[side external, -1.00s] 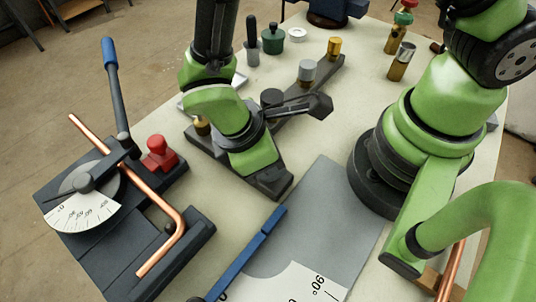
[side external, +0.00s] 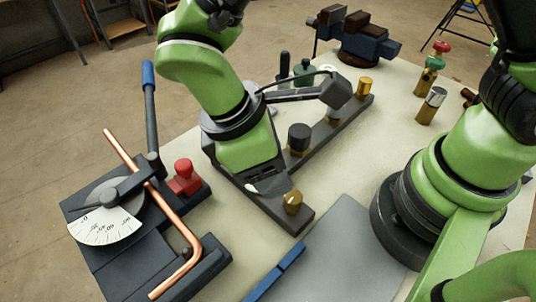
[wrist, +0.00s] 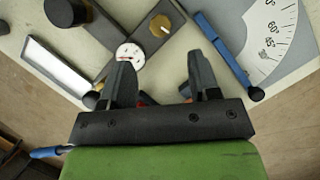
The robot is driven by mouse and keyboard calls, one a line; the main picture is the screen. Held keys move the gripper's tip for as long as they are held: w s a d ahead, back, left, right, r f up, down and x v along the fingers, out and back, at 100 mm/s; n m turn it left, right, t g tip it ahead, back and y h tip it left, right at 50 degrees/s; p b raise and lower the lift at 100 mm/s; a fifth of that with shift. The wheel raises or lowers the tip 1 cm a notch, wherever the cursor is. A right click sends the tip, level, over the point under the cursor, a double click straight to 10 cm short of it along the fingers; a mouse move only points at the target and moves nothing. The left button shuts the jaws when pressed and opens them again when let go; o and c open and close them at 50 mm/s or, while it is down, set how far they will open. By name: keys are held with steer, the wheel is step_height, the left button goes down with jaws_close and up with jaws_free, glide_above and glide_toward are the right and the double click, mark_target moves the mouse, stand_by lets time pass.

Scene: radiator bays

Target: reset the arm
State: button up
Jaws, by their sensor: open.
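My gripper (wrist: 160,78) is open and empty in the wrist view, its two dark fingers apart above the table. In the side view my wrist hangs over the near part of the dark rail, and the fingertips are hard to make out there. The rail (side external: 328,133) carries several brass and black knobs. Its near brass knob (side external: 292,202) stands just right of my gripper; a brass knob also shows in the wrist view (wrist: 165,22).
Left is a pipe bender (side external: 123,270) with a bent copper pipe (side external: 124,156), a blue-handled lever (side external: 149,100) and a red knob (side external: 184,176). A grey mat (side external: 345,265) and blue bar (side external: 274,272) lie in front. A vise (side external: 360,40) and valves (side external: 430,75) stand behind.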

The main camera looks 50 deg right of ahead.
steer(key=shift+w+a+r, duration=0.1)
steer(key=shift+a+r, duration=0.05)
steer(key=shift+r, duration=0.25)
steer(key=d+r+m+t+y, duration=0.35)
steer(key=d+r+m, duration=0.3)
steer(key=r, duration=0.45)
steer(key=s+d+r+m+t+y, duration=0.2)
steer(key=s+d+r+m+t, duration=0.3)
steer(key=d+m, duration=0.3)
steer(key=shift+s+d+r+m+t, duration=0.3)
steer(key=shift+d+r+m+t, duration=0.1)
steer(key=shift+r+t, duration=0.25)
stand_by(1.6)
